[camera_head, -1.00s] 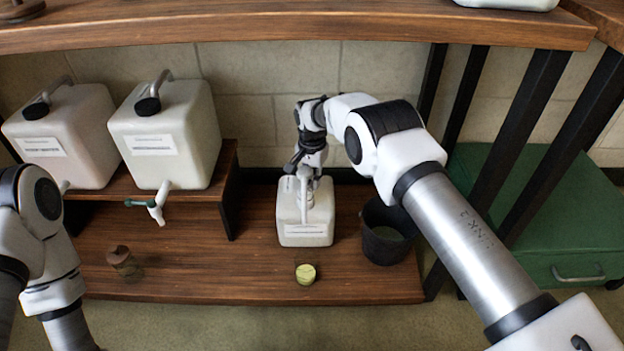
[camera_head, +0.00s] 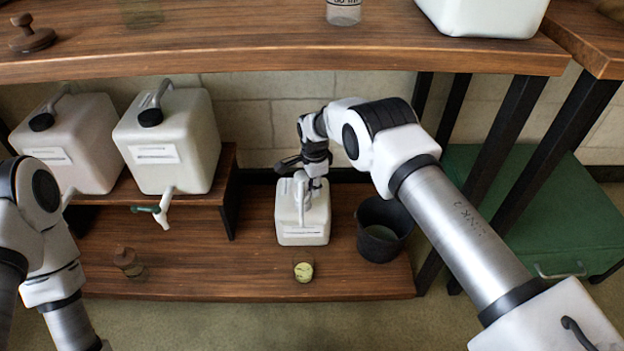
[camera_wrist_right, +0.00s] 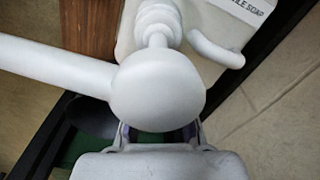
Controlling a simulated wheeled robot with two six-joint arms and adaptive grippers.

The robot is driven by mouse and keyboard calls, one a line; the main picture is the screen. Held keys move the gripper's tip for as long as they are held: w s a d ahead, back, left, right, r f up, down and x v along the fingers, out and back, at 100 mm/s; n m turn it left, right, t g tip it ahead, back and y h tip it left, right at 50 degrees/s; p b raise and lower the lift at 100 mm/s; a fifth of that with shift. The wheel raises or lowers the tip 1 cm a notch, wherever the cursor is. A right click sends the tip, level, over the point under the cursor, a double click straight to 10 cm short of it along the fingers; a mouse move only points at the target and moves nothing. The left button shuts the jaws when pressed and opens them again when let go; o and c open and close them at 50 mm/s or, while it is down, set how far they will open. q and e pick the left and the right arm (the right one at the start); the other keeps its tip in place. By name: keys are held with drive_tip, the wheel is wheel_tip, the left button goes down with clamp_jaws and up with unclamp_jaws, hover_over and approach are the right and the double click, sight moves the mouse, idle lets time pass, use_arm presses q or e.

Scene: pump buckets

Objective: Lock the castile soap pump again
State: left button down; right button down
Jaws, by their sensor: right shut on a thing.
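The castile soap jug (camera_head: 302,222) is a squat white container with a front label on the lower wooden shelf. Its label ending in "ILE SOAP" (camera_wrist_right: 242,8) shows in the right wrist view. The white pump head (camera_wrist_right: 158,88) is rounded, with a long spout reaching left and a collar beneath it. My right gripper (camera_wrist_right: 160,134) is shut on the pump head, its fingers partly hidden behind it. In the head view my right gripper (camera_head: 315,182) is at the jug's top, blurred by its small size. My left arm shows at the left edge, but its gripper is out of view.
A dark bucket (camera_head: 382,230) stands close right of the jug. A small yellow-green jar (camera_head: 304,271) sits in front. Two white spigot jugs (camera_head: 170,140) stand on a raised shelf at left. A green cabinet (camera_head: 545,225) is at right.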

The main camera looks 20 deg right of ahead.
drive_tip(key=shift+s+m+p, duration=0.35)
drive_tip(key=shift+m+p, duration=0.15)
drive_tip(key=shift+m, duration=0.65)
drive_tip(key=shift+s+m+p, duration=0.35)
drive_tip(key=shift+m+p, duration=0.1)
drive_tip(key=shift+m, duration=0.7)
drive_tip(key=c, duration=1.4)
unclamp_jaws()
drive_tip(key=shift+f, duration=0.1)
